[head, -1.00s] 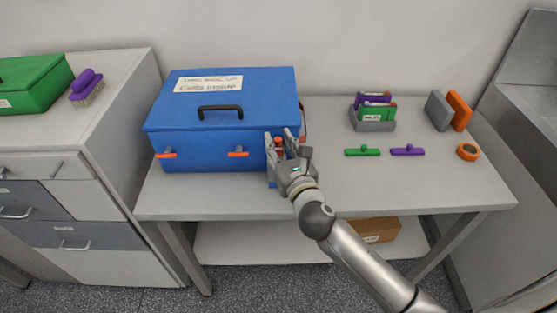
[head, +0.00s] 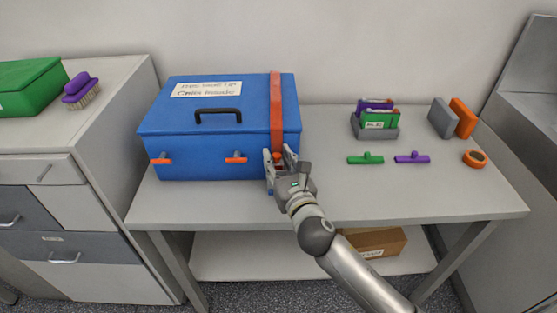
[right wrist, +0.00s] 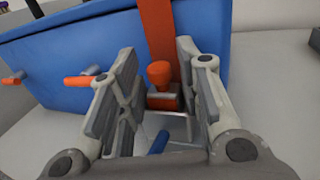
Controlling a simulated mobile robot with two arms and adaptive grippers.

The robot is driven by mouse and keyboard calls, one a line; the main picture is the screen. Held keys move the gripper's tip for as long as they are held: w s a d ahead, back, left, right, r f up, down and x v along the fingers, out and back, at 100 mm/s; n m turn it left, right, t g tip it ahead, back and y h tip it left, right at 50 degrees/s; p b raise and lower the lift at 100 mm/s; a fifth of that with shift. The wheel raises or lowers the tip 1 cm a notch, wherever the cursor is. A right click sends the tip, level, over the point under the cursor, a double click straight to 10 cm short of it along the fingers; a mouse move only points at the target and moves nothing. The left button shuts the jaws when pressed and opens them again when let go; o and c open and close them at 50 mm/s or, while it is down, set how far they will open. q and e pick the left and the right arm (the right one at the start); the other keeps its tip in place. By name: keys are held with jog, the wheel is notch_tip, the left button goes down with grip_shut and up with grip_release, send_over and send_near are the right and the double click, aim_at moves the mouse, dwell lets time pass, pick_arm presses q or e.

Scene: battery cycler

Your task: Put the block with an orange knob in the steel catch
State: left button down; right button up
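The block with an orange knob (right wrist: 160,72) is at the front of the blue box (head: 190,116), below a red-orange strap (head: 276,100). In the right wrist view, thin steel bars of the catch (right wrist: 168,114) show around its lower body, so it appears to sit in the catch; its exact depth is hard to tell. My right gripper (head: 280,156) is open, with one finger on each side of the knob and visible gaps to it. The strap runs over the lid and down the front. My left gripper is not in view.
A green and a purple handled piece (head: 411,158) lie right of the box. Behind them stands a grey holder (head: 375,132) with cards. Grey and orange slabs and an orange ring (head: 475,159) are at the far right. The table front right is clear.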

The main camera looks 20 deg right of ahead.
jog(key=o, duration=0.4)
jog(key=shift+c, duration=0.2)
jog(key=shift+r, duration=0.25)
jog(key=s, duration=1.2)
jog(key=shift+d+b, duration=0.15)
jog(key=shift+b, duration=0.25)
